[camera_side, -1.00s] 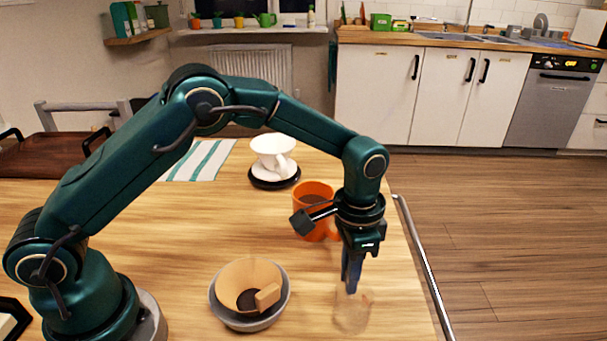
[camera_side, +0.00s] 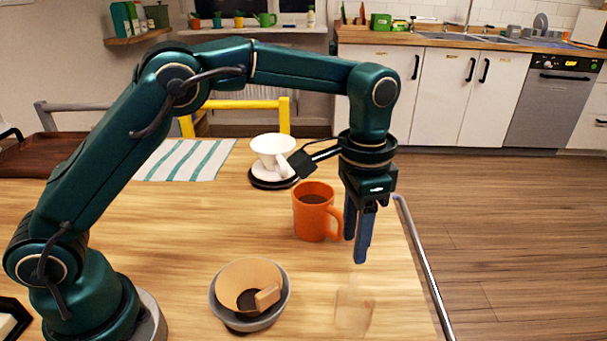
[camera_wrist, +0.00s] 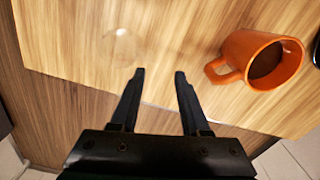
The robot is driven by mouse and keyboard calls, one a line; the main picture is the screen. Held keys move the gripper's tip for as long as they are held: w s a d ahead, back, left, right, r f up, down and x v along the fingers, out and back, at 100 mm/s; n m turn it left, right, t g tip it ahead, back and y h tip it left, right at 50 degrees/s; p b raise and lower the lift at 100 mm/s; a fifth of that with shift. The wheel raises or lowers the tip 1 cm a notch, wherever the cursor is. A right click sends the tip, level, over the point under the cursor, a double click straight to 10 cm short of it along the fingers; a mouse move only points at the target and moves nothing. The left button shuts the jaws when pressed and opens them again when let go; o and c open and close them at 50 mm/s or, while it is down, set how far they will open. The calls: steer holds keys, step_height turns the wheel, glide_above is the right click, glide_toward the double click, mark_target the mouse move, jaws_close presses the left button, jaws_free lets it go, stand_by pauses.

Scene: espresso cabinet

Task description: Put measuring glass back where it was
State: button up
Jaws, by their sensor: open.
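The measuring glass (camera_side: 354,311) is clear and hard to see. It stands on the wooden table near the right edge, to the right of the grey bowl. In the wrist view the glass (camera_wrist: 121,46) is a faint round outline on the wood, ahead and left of the fingers. My gripper (camera_side: 359,250) is above the table, higher than the glass and apart from it. Its two dark fingers are spread and empty, as the wrist view also shows (camera_wrist: 160,75).
An orange mug (camera_side: 313,212) with dark contents stands close to my gripper's left. A grey bowl (camera_side: 284,299) holds a tan filter and a small wooden piece. A white dripper (camera_side: 272,153) sits farther back on a black base. A metal rail (camera_side: 424,264) runs along the right table edge.

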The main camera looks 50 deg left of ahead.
steer(key=s+a+r+n+t, duration=0.3)
steer(key=s+a+r, duration=0.5)
steer(key=r, duration=0.2)
steer(key=s+a+f+n+t, duration=0.2)
steer(key=s+a+f+n, duration=0.1)
steer(key=s, duration=0.6)
steer(key=shift+a+f+t, duration=0.25)
steer(key=shift+f+t, duration=0.05)
steer(key=shift+f, duration=0.05)
stand_by(0.6)
